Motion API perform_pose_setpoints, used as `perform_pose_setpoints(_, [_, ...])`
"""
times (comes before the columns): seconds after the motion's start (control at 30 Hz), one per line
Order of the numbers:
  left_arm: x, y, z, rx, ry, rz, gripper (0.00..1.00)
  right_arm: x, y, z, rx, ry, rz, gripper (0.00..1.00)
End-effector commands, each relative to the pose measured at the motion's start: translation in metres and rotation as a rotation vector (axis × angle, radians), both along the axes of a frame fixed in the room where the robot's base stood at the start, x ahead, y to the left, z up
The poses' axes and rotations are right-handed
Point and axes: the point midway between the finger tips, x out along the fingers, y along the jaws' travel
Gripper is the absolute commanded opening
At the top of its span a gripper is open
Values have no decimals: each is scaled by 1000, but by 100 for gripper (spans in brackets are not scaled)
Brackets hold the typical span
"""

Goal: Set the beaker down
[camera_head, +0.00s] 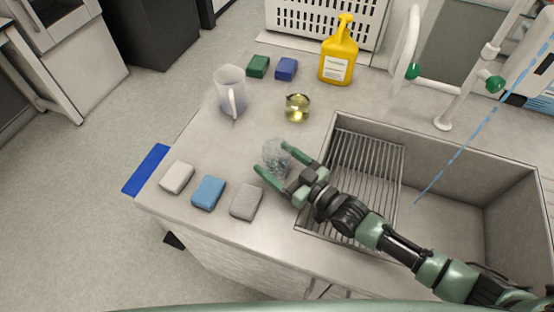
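A clear glass beaker (276,154) stands on the grey counter (190,140), left of the sink. My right gripper (271,158) comes in from the lower right, with its two green fingers spread at the beaker. One finger is along the beaker's right side and the other is below and left of it. Whether the fingers touch the glass, and whether the base rests fully on the counter, I cannot tell. My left gripper is not in view.
A sink (450,215) with a wire rack (365,165) lies to the right. A small vessel with yellow liquid (297,108), a jug (230,90), a yellow bottle (339,55) and two sponges stand behind. A white block (177,177), blue sponge (209,193) and grey sponge (246,202) lie at the front.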

Motion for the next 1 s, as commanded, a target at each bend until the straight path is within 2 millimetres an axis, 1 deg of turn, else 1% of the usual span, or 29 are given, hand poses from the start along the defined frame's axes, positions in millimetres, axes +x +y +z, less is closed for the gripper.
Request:
perform_pose_setpoints(0.17, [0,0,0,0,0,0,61,0,0,0,0,0,0,81])
perform_pose_setpoints(0.27, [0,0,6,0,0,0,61,0,0,7,0,0,0,81])
perform_pose_setpoints(0.3, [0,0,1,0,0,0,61,-4,-4,2,-2,2,0,81])
perform_pose_setpoints(0.33, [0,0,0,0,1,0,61,-7,-7,1,-2,2,0,81])
perform_pose_setpoints(0.6, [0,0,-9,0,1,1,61,-40,-40,1,-3,3,0,81])
perform_pose_setpoints(0.7, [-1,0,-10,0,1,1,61,-48,-48,2,-1,1,-1,81])
perform_pose_setpoints(0.83, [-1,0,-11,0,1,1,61,-53,-53,3,-1,1,0,81])
perform_pose_setpoints(1.0, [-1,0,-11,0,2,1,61,-53,-53,4,0,0,0,81])
